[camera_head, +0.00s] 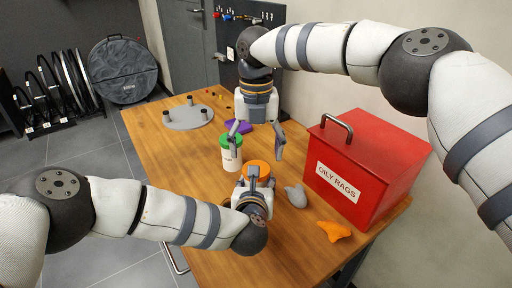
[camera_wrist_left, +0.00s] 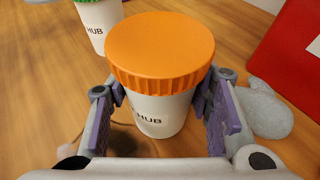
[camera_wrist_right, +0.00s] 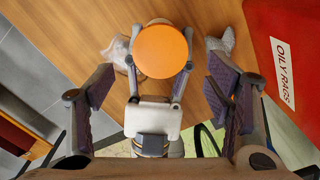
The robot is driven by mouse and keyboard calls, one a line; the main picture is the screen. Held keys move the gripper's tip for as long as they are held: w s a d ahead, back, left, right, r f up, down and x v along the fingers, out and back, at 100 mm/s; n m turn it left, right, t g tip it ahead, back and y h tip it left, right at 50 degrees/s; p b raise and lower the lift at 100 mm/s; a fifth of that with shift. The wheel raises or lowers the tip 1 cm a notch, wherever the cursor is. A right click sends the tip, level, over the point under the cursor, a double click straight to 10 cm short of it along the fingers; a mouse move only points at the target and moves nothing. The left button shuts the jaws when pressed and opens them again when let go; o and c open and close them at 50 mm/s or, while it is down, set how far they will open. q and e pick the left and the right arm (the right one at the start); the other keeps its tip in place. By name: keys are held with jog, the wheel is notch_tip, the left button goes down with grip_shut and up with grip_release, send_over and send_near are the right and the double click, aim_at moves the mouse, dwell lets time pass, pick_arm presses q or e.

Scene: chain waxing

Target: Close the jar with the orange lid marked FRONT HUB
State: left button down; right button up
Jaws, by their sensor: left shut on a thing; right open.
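The white jar (camera_wrist_left: 160,115) with the orange lid (camera_wrist_left: 160,48) stands on the table; only "HUB" of its label is readable. The lid also shows in the head view (camera_head: 257,168) and from above in the right wrist view (camera_wrist_right: 160,52). It sits level over the jar mouth; I cannot tell how tight it is. My left gripper (camera_wrist_left: 160,98) is shut around the jar's sides below the lid. My right gripper (camera_head: 256,142) is open and empty, pointing down above the lid, apart from it. The jar body is mostly hidden in the head view.
A green-lidded jar (camera_head: 231,155) stands close behind. A purple item (camera_head: 238,126) and a grey round stand with posts (camera_head: 188,116) lie farther back. A grey rag (camera_head: 296,195), an orange rag (camera_head: 334,231) and a red OILY RAGS box (camera_head: 365,165) are at right.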

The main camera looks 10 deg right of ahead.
pick_arm(q)
jog(key=shift+r, duration=0.1)
pick_arm(e)
jog(key=n, duration=0.2)
jog(key=r+n, duration=0.1)
jog(key=n, duration=0.1)
jog(key=shift+w+n, duration=0.1)
jog(key=shift+n, duration=0.3)
jog(key=n, duration=0.3)
jog(key=shift+d+r, duration=0.1)
jog(key=shift+r, duration=0.25)
jog(key=n, duration=0.4)
jog(key=r+n, duration=0.1)
jog(key=n, duration=0.2)
jog(key=shift+w+r+n, duration=0.1)
jog(key=shift+r+n, duration=0.1)
jog(key=shift+n, duration=0.2)
notch_tip(320, 180, down, 8)
jog(key=shift+f, duration=0.1)
